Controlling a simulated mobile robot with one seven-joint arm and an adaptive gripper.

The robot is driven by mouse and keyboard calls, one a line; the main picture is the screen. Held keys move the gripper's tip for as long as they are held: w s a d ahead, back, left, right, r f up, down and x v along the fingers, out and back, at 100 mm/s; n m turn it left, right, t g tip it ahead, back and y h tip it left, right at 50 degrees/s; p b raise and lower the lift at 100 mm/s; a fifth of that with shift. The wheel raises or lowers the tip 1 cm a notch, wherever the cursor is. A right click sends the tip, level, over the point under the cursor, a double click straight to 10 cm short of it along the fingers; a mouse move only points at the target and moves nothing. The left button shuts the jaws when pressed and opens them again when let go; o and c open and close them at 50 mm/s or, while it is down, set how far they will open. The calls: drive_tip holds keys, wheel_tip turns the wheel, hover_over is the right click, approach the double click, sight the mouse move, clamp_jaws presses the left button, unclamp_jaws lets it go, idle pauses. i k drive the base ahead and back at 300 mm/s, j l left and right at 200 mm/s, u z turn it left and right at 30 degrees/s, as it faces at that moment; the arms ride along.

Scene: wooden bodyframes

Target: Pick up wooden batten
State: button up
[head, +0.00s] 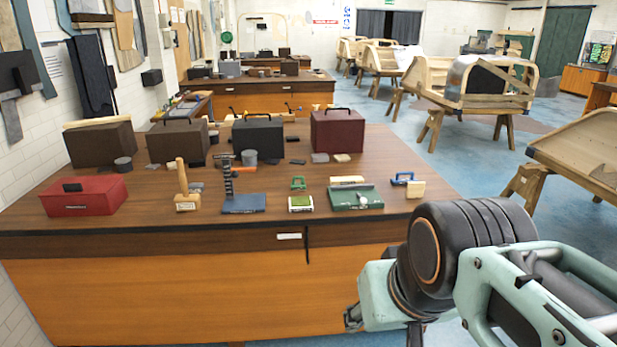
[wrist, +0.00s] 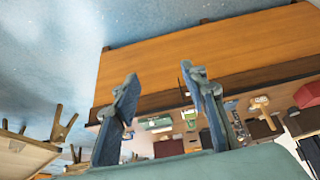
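Two pale strips in the head view could be the wooden batten; I cannot tell which. A longer pale strip (head: 97,122) lies at the top back edge of the dark brown box at the far left. My gripper (wrist: 162,78) is open and empty in the wrist view, its two fingers wide apart. In the head view it is low, in front of the bench's right part, mostly hidden by my arm. It touches neither strip.
The bench holds a red toolbox (head: 84,195), mallet (head: 184,188), green case (head: 355,197), small pale block (head: 415,189), black box (head: 258,137) and maroon box (head: 337,131). Wooden frames on trestles (head: 480,90) stand at right. Blue floor (head: 470,180) is open between.

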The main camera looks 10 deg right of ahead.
sight(350, 180)
drive_tip(key=i+l, duration=0.5)
drive_tip(key=i, duration=0.15)
drive_tip(key=i+l, duration=0.55)
drive_tip(key=i+l+z, duration=0.1)
drive_tip(key=i+l, duration=0.4)
drive_tip(key=i, duration=0.2)
drive_tip(key=i+l, duration=0.45)
drive_tip(key=i, duration=0.15)
